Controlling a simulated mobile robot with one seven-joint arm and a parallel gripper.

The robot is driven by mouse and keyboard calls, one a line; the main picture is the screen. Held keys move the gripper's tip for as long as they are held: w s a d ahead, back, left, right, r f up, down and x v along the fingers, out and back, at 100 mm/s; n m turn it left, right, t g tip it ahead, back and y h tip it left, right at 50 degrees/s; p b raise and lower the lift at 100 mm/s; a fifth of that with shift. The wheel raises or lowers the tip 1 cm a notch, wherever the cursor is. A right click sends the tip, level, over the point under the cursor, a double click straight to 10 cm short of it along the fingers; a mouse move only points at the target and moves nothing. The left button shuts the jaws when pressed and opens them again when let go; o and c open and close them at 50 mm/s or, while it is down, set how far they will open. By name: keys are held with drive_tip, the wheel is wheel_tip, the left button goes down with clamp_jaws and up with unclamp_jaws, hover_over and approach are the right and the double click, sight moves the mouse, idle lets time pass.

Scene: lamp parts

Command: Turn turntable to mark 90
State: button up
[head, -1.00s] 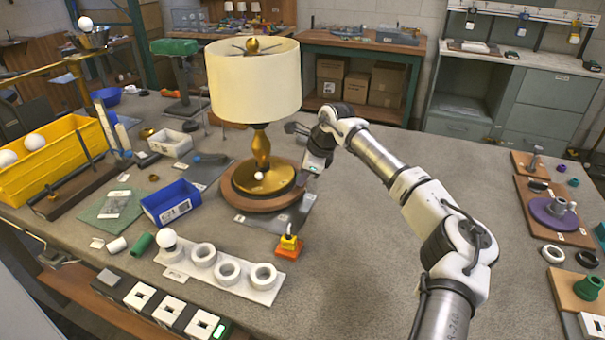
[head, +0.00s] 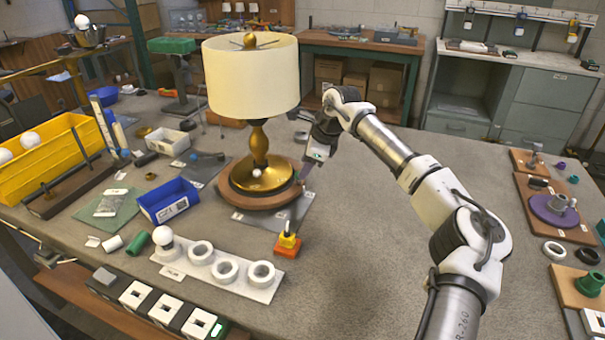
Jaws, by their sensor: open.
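The turntable (head: 232,199) is a round brown wooden disc on a grey plate (head: 301,215) near the middle of the bench. A lamp with a brass base (head: 248,185) and a cream shade (head: 252,78) stands upright on it. A small white knob (head: 257,172) shows on the front of the brass base. My gripper (head: 307,173) is open at the turntable's right side, pointing down. Its fingers are small and partly hard to see, so I cannot tell whether they touch the rim. No 90 mark is readable. An orange and yellow block (head: 288,246) stands in front of the plate.
A blue bin (head: 169,201) stands left of the turntable. A white holder (head: 214,272) with rings and a bulb lies in front. A yellow bin (head: 45,165) is at far left. Boards with parts (head: 556,212) line the right. The bench centre right is clear.

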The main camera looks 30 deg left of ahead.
drive_tip(key=d+b, duration=0.3)
drive_tip(key=d, duration=0.9)
drive_tip(key=shift+s+f, duration=0.15)
drive_tip(key=shift+s, duration=0.3)
drive_tip(key=shift+a, duration=0.1)
